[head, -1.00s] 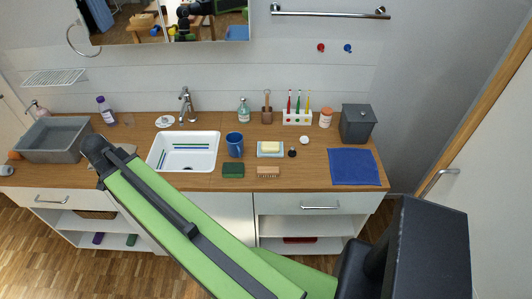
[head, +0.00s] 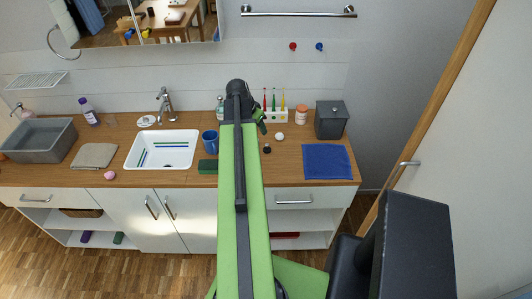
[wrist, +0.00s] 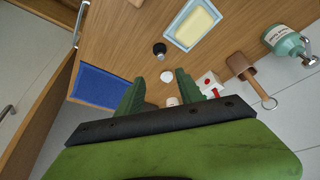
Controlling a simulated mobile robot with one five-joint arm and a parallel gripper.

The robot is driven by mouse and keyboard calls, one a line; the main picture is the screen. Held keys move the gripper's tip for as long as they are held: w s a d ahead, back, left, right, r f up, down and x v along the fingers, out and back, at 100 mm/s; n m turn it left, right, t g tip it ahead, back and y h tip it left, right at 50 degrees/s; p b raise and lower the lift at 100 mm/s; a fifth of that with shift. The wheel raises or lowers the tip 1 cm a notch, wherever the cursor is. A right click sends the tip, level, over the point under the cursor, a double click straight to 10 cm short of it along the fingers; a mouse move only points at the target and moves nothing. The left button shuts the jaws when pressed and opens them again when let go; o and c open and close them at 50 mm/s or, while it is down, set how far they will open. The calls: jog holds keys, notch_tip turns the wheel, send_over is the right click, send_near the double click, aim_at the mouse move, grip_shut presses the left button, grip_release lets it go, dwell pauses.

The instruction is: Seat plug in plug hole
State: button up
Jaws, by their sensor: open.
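A small black object, likely the plug (head: 267,149), stands on the wooden counter right of the sink. It also shows in the wrist view (wrist: 159,48), beyond my fingertips and apart from them. The white sink (head: 131,159) is set in the counter at left, with blue and green strips in it. I cannot make out its plug hole clearly. My gripper (wrist: 160,82) is open and empty above the counter, its two green fingers spread. In the head view my arm (head: 240,190) reaches over the counter and partly hides the gripper (head: 261,119).
A small white round thing (head: 280,136) sits near the plug. Around are a blue mug (head: 210,141), a toothbrush holder (head: 277,117), a grey bin (head: 331,120), a blue cloth (head: 327,162) and a soap dish (wrist: 176,43).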

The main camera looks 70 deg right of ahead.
jog(key=b, duration=1)
send_near(268, 144)
jog(key=x, duration=0.5)
jog(key=shift+w+a+f, duration=0.2)
jog(key=shift+w+a, duration=0.05)
jog(key=shift+s+d+f, duration=0.1)
jog(key=b+x, duration=0.4)
jog(key=x, duration=0.1)
jog(key=shift+s+d+b, duration=0.15)
jog(key=shift+s+b, duration=0.05)
jog(key=shift+b, duration=0.1)
jog(key=shift+r, duration=0.2)
grip_shut()
